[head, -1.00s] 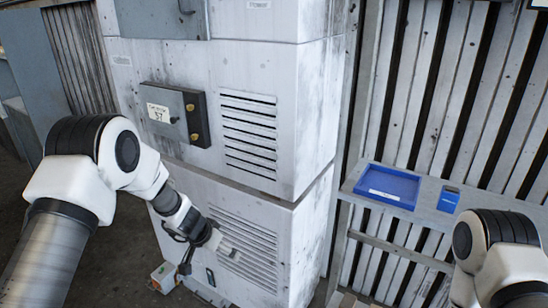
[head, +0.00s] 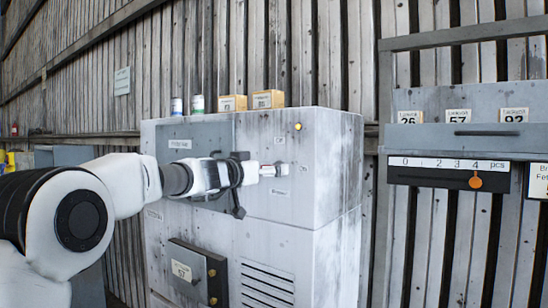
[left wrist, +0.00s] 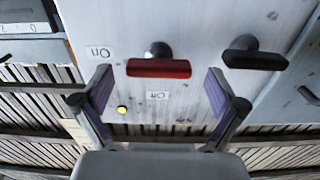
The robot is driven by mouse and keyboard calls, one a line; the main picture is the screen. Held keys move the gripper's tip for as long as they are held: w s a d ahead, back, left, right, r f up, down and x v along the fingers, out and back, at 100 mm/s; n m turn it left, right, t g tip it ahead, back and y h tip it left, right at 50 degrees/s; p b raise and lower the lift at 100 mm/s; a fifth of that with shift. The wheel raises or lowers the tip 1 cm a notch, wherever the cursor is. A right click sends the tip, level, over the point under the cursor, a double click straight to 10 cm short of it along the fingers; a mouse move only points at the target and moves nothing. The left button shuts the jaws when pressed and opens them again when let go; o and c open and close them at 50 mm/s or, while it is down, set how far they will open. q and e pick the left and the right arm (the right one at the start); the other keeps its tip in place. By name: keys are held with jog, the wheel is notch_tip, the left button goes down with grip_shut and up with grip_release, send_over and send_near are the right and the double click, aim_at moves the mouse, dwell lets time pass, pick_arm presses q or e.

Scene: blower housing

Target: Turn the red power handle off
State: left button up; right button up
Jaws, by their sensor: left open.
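The red power handle (left wrist: 158,68) is a red bar on a dark round mount on the grey cabinet face, and lies level in the left wrist view. An "On" label (left wrist: 99,52) is beside its left end, and an "Off" label (left wrist: 158,95) is below it. My left gripper is open, with its fingers (left wrist: 158,80) on either side of the bar and a gap at each end. In the head view my left gripper (head: 278,170) is at the cabinet's upper front and hides the handle. My right gripper is out of view.
A black handle (left wrist: 255,57) is just right of the red one in the left wrist view. The cabinet (head: 335,155) carries boxes (head: 268,99) and cans on top, and a dark switch box (head: 198,272) lower down. A panel with a scale (head: 450,173) is at right.

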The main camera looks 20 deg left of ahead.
pick_arm(q)
jog(key=shift+w+d+r+p, duration=0.4)
jog(key=shift+w+d+p, duration=0.05)
jog(key=shift+w, duration=0.25)
jog(key=shift+w+d, duration=0.1)
jog(key=shift+w, duration=0.1)
jog(key=shift+f, duration=0.15)
jog(key=shift+a+f, duration=0.15)
jog(key=shift+a, duration=0.1)
jog(key=shift+w+d, duration=0.1)
jog(key=shift+d, duration=0.05)
jog(key=c, duration=1.2)
jog(key=shift+o, duration=0.2)
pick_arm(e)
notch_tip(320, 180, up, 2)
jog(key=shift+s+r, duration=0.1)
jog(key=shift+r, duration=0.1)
